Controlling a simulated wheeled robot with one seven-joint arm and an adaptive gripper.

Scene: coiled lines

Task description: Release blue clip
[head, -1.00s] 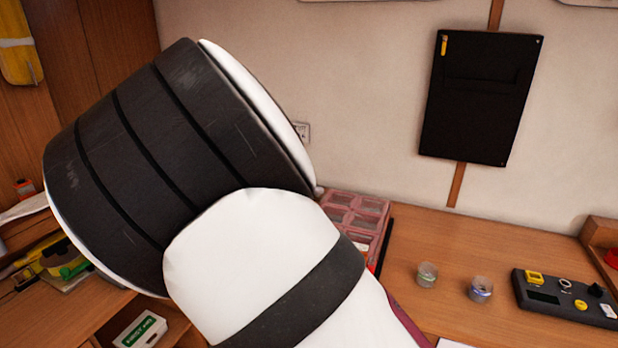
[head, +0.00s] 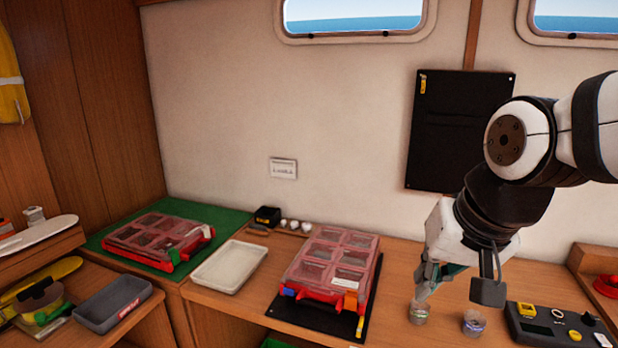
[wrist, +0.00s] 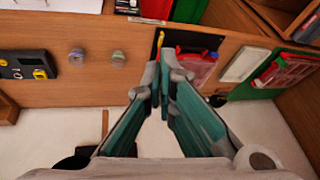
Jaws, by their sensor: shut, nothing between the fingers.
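A red case (head: 322,268) with a clear compartmented lid lies on the bench in the middle of the head view. A small blue clip (head: 289,291) is at its front left corner and an orange clip (head: 351,302) at its front right. My gripper (head: 422,296) is to the right of the case, above the bench, with its fingers pointing down and apart from the case. In the wrist view my gripper (wrist: 166,70) is shut and empty, with teal inner fingers.
A cream tray (head: 230,266) lies left of the case. A second red case (head: 158,240) sits on a green mat (head: 108,232) further left. Two small jars (head: 419,313) (head: 474,323) and a black control box (head: 548,325) stand to the right. A black board (head: 450,120) hangs on the wall.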

